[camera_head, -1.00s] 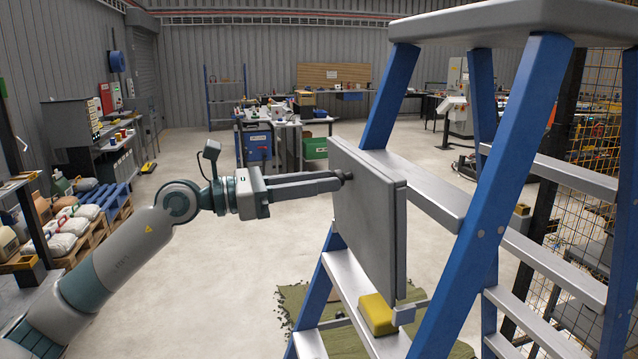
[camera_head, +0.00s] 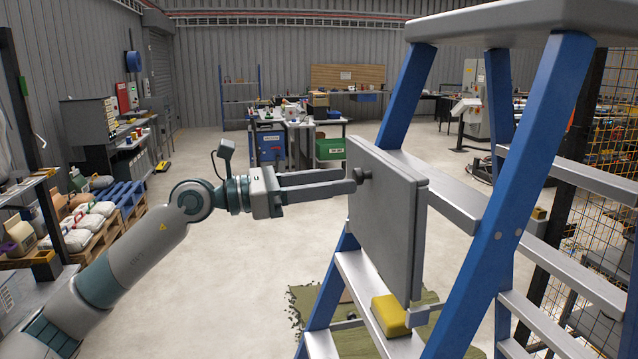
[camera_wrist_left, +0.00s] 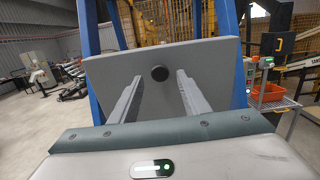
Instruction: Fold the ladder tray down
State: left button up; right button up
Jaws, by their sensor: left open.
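The ladder tray (camera_head: 388,222) is a flat grey panel standing upright on the near side of the blue ladder (camera_head: 507,215). A round black knob (camera_head: 363,176) sticks out from its face, and it also shows in the wrist view (camera_wrist_left: 160,73). My left gripper (camera_head: 350,181) is open, with its fingertips close to the knob. In the wrist view its fingers (camera_wrist_left: 159,77) point at the tray, one on each side of the knob with gaps between. I cannot tell whether the fingertips touch the tray. My right gripper is not in view.
A yellow block (camera_head: 390,315) sits on a ladder step below the tray. A green turf piece (camera_head: 310,300) lies on the floor under the ladder. A wire mesh fence (camera_head: 590,160) stands at the right. The floor at the left of the ladder is clear.

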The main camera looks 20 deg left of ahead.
pick_arm(q)
jog(key=shift+a, duration=0.1)
pick_arm(e)
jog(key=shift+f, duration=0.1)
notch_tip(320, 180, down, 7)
jog(key=b, duration=0.7)
pick_arm(q)
jog(key=b+v, duration=0.2)
jog(key=v, duration=1.5)
jog(key=shift+b, duration=0.3)
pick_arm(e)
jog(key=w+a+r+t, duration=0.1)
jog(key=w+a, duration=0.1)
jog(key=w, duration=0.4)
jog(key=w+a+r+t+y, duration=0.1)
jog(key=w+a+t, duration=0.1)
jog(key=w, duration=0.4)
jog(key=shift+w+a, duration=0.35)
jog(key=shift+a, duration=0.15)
pick_arm(q)
jog(key=shift+s, duration=0.1)
